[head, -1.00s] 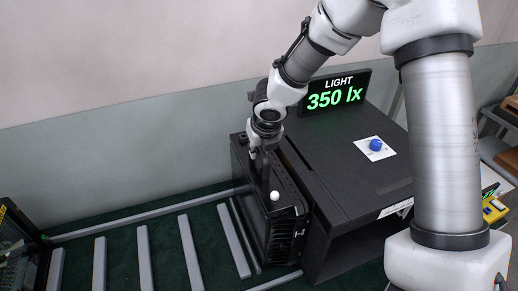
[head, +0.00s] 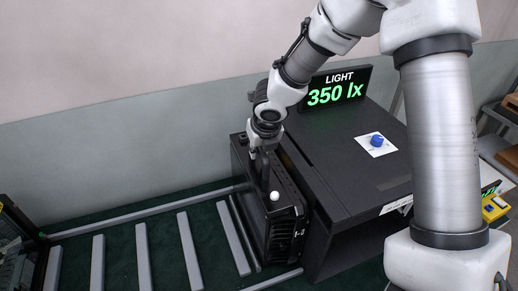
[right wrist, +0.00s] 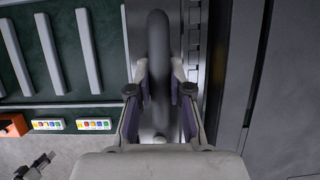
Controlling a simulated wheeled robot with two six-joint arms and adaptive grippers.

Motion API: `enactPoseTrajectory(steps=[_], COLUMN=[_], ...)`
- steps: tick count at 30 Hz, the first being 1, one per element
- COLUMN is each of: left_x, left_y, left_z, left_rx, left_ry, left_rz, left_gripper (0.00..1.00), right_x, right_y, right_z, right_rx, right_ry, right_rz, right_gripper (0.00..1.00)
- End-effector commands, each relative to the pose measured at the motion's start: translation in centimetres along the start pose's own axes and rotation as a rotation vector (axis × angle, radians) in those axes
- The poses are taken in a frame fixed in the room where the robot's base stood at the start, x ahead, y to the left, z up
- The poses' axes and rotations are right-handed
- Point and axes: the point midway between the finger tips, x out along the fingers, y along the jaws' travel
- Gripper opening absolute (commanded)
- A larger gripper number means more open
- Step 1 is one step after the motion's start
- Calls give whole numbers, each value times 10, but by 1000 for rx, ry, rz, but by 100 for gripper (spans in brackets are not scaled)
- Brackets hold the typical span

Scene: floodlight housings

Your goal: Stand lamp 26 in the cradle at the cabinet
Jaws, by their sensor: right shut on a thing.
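A black lamp housing (head: 290,232) stands upright against the left side of the black cabinet (head: 365,185). It has a finned front, a white ball (head: 275,196) on top and a small white mark too small to read. My right gripper (head: 264,172) reaches down onto the top of the housing. In the right wrist view my right gripper (right wrist: 160,85) is shut on a thick grey bar handle (right wrist: 158,50), one finger on each side. No cradle can be made out; the housing's base is partly hidden. My left gripper is not in view.
A light display (head: 336,88) reading 350 lx stands at the back of the cabinet top, with a blue knob (head: 377,141) on a white plate nearby. Grey slats (head: 143,256) on a green floor lie to the left. A yellow device (head: 494,209) is at right.

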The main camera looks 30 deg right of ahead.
Motion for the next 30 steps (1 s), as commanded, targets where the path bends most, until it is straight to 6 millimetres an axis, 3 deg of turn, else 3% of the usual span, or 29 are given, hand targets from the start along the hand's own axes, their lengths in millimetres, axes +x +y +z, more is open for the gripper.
enactPoseTrajectory(steps=[30], left_x=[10], left_y=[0], left_z=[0], left_rx=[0], left_ry=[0], left_rz=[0], left_gripper=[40], right_x=[8], right_y=[0], right_z=[-1], right_rx=[-1], right_ry=[-7], right_rz=[1], right_gripper=[0])
